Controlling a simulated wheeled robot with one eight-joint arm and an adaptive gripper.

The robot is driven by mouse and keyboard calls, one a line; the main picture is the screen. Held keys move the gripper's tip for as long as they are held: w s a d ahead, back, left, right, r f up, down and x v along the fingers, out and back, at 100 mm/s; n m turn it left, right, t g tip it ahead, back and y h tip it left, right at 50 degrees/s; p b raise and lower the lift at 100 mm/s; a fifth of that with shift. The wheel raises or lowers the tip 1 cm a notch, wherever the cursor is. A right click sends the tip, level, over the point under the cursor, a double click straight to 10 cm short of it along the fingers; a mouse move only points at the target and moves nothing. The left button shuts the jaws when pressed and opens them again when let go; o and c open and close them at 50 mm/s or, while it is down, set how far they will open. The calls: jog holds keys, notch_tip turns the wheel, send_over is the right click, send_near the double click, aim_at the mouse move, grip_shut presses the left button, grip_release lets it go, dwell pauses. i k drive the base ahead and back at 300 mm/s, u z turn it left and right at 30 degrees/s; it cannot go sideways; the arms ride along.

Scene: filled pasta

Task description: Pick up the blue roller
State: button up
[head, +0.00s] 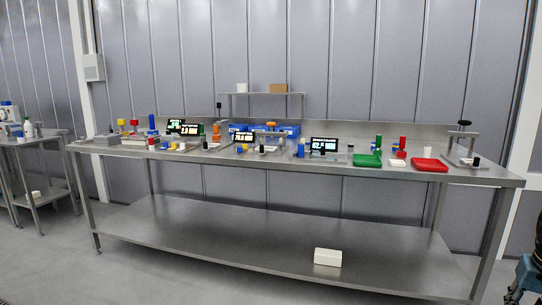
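Several small blue pieces stand on the long steel table (460,172), and I cannot tell for certain which is the blue roller. A tall upright blue cylinder (152,122) is at the left part of the table. A smaller upright blue piece (301,148) stands left of a display in the middle. Another small blue piece (373,147) is by the green items. All are some distance away and small in view. My gripper is not recognisable in the head view.
Displays (323,145), a green tray (367,160), a red tray (430,164) and a clamp-like stand (462,145) crowd the tabletop. A white box (328,257) lies on the lower shelf. A second table (38,143) stands at left. The floor in front looks clear.

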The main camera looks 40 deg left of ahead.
aim_at(300, 152)
jog(key=u, duration=0.85)
jog(key=i, duration=1)
jog(key=z, duration=0.05)
